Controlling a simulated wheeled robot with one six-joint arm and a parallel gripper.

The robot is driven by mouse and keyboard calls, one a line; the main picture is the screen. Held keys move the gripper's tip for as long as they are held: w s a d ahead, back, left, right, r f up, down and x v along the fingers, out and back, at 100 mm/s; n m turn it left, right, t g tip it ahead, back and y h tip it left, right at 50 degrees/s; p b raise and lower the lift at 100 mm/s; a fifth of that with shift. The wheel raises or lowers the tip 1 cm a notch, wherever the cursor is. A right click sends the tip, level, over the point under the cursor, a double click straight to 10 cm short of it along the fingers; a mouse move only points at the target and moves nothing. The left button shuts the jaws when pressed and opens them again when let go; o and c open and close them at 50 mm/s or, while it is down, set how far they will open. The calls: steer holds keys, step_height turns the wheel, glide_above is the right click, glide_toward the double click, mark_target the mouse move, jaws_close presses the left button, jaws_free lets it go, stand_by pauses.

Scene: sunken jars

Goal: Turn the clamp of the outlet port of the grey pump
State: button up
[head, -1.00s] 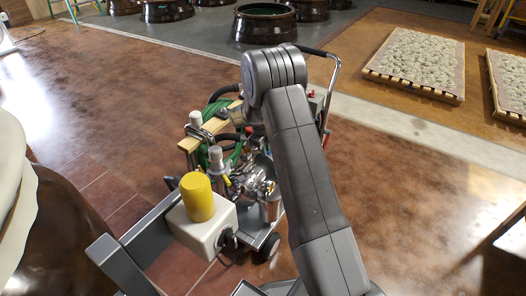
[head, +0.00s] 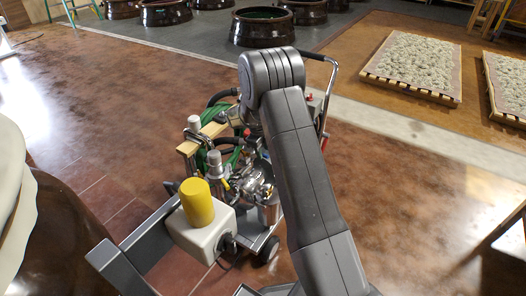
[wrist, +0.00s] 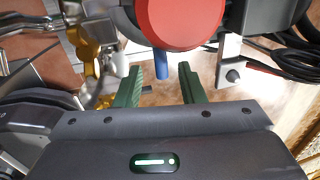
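The grey metal pump (head: 257,183) stands on a wheeled cart in the head view, left of my arm, which covers part of it. My gripper is mostly hidden behind my arm there. In the wrist view my gripper (wrist: 162,86) is open. Its two green fingers stand apart with nothing clearly held between them. A blue rod end (wrist: 160,63) shows between the fingers, below a large red round part (wrist: 180,20). Silver pipework with yellow metal fittings (wrist: 87,50) is to the left of the fingers. I cannot tell which part is the outlet port's clamp.
A white box (head: 203,237) with a yellow cylinder (head: 197,203) sits at the cart's near side. A wooden bar (head: 203,137) and hoses crowd the cart. Black cables (wrist: 290,50) lie right of my gripper. Brown floor is clear right of my arm; jars (head: 263,28) stand behind.

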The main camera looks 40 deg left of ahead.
step_height(320, 180, up, 12)
steer(key=s+p, duration=0.2)
steer(key=p, duration=0.1)
steer(key=shift+s, duration=0.25)
